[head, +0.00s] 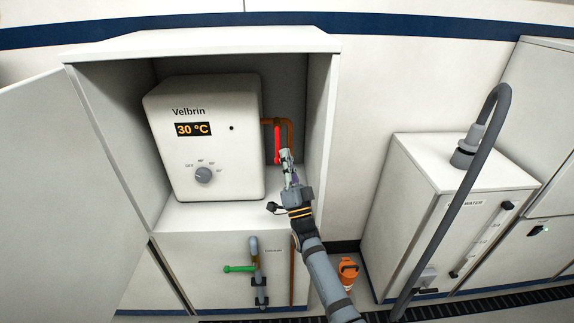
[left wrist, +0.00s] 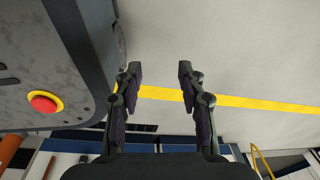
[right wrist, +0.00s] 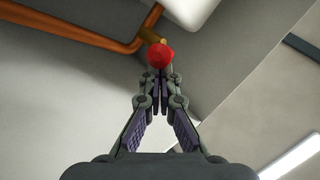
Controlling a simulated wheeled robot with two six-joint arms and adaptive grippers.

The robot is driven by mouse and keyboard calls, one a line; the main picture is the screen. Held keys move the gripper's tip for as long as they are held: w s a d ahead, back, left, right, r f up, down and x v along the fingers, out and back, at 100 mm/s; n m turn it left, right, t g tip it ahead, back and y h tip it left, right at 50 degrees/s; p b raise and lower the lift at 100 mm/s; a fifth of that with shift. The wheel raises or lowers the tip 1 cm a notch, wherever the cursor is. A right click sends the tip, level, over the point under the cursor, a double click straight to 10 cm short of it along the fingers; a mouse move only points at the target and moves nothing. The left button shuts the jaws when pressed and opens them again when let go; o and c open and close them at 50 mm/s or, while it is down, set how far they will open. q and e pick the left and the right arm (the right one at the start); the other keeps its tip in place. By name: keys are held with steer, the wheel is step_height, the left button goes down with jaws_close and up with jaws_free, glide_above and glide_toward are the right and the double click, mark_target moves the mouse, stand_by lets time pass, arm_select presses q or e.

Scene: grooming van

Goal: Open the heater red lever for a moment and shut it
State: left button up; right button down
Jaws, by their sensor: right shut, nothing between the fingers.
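The heater (head: 205,135) is a white box marked Velbrin, reading 30 °C, inside an open cabinet. Its red lever (head: 277,145) hangs down from the copper pipe at the heater's right side. In the right wrist view the lever (right wrist: 160,56) shows end-on as a red tip. My right gripper (head: 286,155) is shut and empty, its fingertips at the lever's lower end; in the right wrist view the fingertips (right wrist: 160,75) overlap the red tip. I cannot tell whether they touch it. My left gripper (left wrist: 158,75) is open and empty, away from the heater, over the floor.
The cabinet's side wall (head: 319,130) is close to the right of my right gripper. A green-handled valve (head: 240,268) is below the heater. A white water tank (head: 425,200) with a grey hose stands right. An orange container (head: 348,272) is on the floor.

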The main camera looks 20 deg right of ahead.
arm_select(q)
steer(key=w+f+b, duration=0.2)
steer(key=w+b, duration=0.2)
steer(key=w, duration=0.3)
steer(key=shift+w+b, duration=0.25)
steer(key=shift+b, duration=0.05)
arm_select(e)
steer(key=shift+w+d+f+t, duration=0.25)
steer(key=shift+w+f, duration=0.25)
steer(key=shift+w, duration=0.25)
steer(key=shift+w+d+f+t, duration=0.15)
steer(key=shift+w+d+f, duration=0.25)
steer(key=shift+w, duration=0.3)
arm_select(q)
steer(key=shift+d, duration=0.1)
arm_select(e)
steer(key=shift+a, duration=0.1)
steer(key=shift+f, duration=0.1)
arm_select(q)
steer(key=shift+f, duration=0.1)
arm_select(e)
steer(key=v, duration=1.2)
